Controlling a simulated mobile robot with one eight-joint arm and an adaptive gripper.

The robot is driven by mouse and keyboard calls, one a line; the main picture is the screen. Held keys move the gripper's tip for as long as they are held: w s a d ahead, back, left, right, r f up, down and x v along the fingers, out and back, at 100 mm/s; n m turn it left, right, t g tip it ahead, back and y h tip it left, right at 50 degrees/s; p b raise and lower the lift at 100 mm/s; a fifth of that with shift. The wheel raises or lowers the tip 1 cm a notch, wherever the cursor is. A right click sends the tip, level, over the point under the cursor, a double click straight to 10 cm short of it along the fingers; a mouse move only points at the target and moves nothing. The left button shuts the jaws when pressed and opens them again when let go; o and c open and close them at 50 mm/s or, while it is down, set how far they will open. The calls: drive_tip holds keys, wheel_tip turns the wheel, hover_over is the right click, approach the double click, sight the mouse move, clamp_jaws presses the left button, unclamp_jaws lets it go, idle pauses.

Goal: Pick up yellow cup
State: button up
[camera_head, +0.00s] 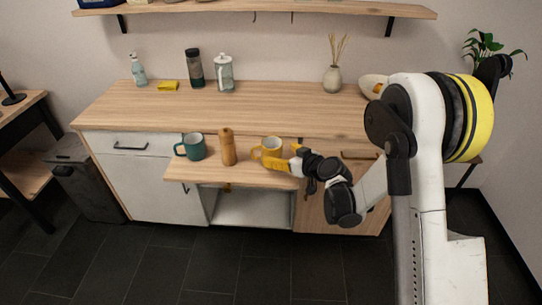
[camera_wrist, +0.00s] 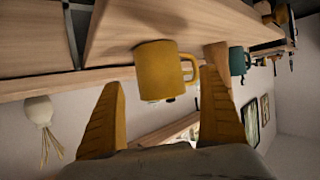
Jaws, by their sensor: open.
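The yellow cup (camera_head: 271,147) stands on the lower wooden ledge in front of the counter, its handle showing toward the left. In the wrist view, which looks upside down, the yellow cup (camera_wrist: 157,70) is between and just beyond the fingertips, its handle at the right. My gripper (camera_head: 279,156) reaches the cup from the right with its yellow fingers apart. In the wrist view my gripper (camera_wrist: 163,80) is open and empty, with one finger on each side of the cup. Whether a finger touches the cup cannot be told.
A wooden mill (camera_head: 228,147) stands close to the left of the cup, and a teal mug (camera_head: 193,146) is farther left on the ledge (camera_head: 215,173). The counter (camera_head: 270,100) behind holds a vase (camera_head: 332,79), a bowl (camera_head: 370,86), bottles and a yellow sponge (camera_head: 168,86).

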sight(273, 138)
drive_tip(key=b+x, duration=0.2)
drive_tip(key=x, duration=0.3)
drive_tip(key=shift+w+r, duration=0.1)
drive_tip(key=shift+w, duration=0.05)
drive_tip(key=c, duration=1.5)
drive_tip(key=shift+o, duration=0.2)
drive_tip(key=shift+r, duration=0.2)
drive_tip(key=shift+r, duration=0.35)
drive_tip(key=r+p, duration=0.1)
drive_tip(key=r, duration=0.1)
drive_tip(key=r+p, duration=0.1)
drive_tip(key=r, duration=0.1)
drive_tip(key=shift+d+p, duration=0.25)
drive_tip(key=shift+p, duration=0.1)
drive_tip(key=w+d+r+p, duration=0.2)
drive_tip(key=d+r, duration=0.4)
drive_tip(key=d, duration=0.5)
drive_tip(key=shift+p, duration=0.9)
